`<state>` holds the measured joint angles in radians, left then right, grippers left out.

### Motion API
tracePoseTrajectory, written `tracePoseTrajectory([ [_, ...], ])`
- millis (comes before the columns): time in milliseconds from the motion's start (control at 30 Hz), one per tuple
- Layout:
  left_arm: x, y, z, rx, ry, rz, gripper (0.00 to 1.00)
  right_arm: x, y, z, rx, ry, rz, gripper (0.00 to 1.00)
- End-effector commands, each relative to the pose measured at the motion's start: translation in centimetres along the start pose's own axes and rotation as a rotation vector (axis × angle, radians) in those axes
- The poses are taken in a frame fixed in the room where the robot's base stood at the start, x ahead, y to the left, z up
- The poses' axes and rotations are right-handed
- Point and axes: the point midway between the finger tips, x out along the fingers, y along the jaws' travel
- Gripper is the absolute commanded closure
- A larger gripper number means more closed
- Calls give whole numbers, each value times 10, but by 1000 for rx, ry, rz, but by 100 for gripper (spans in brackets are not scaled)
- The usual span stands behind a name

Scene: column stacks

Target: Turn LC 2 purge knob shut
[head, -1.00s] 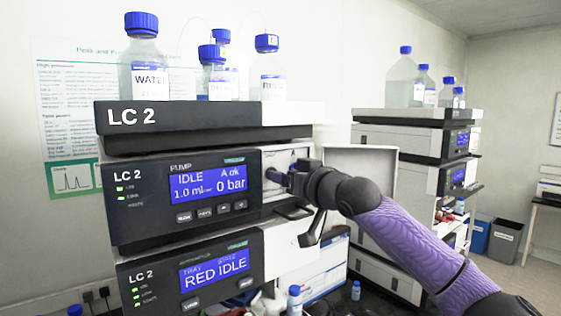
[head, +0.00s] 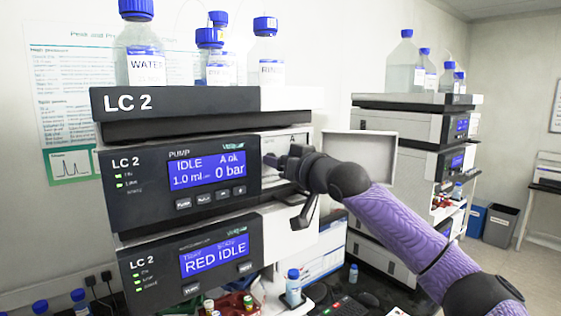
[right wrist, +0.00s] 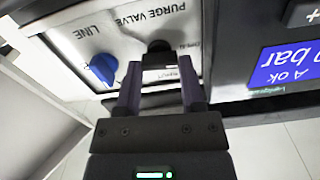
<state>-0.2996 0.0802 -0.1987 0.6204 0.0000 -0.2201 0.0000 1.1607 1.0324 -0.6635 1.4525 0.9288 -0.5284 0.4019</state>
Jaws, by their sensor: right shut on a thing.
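The LC 2 pump (head: 150,195) is the middle unit of the near stack, its display reading IDLE and 0 bar. In the right wrist view, turned upside down, its white panel (right wrist: 130,38) is marked PURGE VALVE and LINE. The dark purge knob (right wrist: 159,47) sits between my right fingertips; its exact angle is hard to tell. My right gripper (right wrist: 160,70) is shut on the knob. In the head view my right gripper (head: 277,161) reaches into the recess right of the display and hides the knob. My left gripper is out of view.
A blue knob (right wrist: 103,68) sits beside the purge knob. An open pale door (head: 360,160) stands right of the recess. Capped bottles (head: 140,55) stand on top. The RED IDLE unit (head: 190,260) is below. A second stack (head: 420,125) stands at right.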

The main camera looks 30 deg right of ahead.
Motion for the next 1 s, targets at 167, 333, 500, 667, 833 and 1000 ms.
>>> tracePoseTrajectory([
  [167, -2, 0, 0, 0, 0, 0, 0, 0, 0, 0, 78, -2, 0, 100],
  [333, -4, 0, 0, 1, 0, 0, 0, 0, 0, 0, 210, -2, 0, 100],
  [500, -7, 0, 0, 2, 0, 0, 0, 0, 1, 0, 371, -1, 0, 100],
  [667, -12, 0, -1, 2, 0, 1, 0, 0, 1, 0, 525, -1, -1, 100],
  [833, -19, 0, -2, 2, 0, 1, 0, 0, 1, -1, 687, -2, 0, 100],
  [1000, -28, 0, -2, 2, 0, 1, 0, 0, 2, -1, 849, -1, 0, 100],
])
